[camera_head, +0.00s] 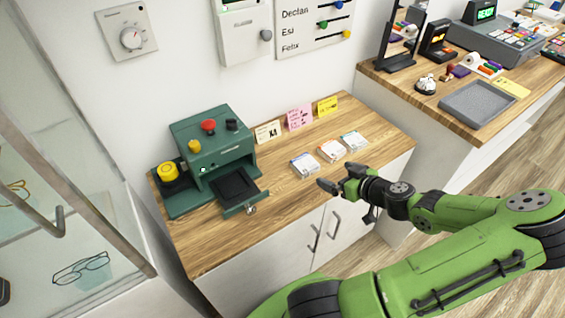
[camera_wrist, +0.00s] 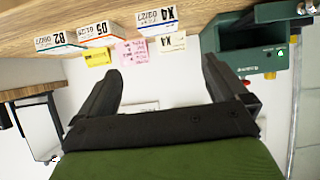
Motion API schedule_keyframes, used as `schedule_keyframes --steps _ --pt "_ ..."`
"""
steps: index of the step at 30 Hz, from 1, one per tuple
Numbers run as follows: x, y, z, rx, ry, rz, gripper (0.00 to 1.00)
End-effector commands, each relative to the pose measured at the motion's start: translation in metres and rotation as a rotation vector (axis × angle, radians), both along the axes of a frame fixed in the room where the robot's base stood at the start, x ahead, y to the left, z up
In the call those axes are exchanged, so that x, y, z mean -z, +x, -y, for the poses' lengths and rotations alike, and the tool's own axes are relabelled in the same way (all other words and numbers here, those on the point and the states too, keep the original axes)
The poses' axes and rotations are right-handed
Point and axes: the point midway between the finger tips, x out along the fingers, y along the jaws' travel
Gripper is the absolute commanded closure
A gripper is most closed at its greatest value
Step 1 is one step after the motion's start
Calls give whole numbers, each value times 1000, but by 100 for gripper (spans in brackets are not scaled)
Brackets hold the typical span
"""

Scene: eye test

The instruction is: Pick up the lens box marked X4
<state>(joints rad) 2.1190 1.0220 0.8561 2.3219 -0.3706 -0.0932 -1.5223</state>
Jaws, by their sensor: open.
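The lens box marked X4 (camera_wrist: 157,18) is a small white box with a dark label, upside down in the wrist view. It stands nearest the green machine of three boxes, so in the head view it is the leftmost box (camera_head: 305,166) on the wooden counter. My gripper (camera_head: 341,179) is open and empty, near the counter's front edge, in front of the boxes and apart from them. In the wrist view the open fingers (camera_wrist: 162,70) show below the X4 box, with nothing between them.
Boxes marked D5 (camera_wrist: 98,31) and B2 (camera_wrist: 57,41) stand beside X4. Cream (camera_head: 268,132), pink (camera_head: 299,117) and yellow (camera_head: 327,106) cards stand behind. A green machine (camera_head: 212,150) with an open drawer (camera_head: 245,205) is at left. Bare counter lies in front.

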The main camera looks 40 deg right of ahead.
Motion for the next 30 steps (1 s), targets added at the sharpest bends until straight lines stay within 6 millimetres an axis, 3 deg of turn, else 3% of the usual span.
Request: schedule_keyframes --steps 12,24,30 --pt "45 81 8 -3 1 1 0" --pt "77 130 13 -1 2 -1 0" --pt "79 133 14 0 1 -2 0"
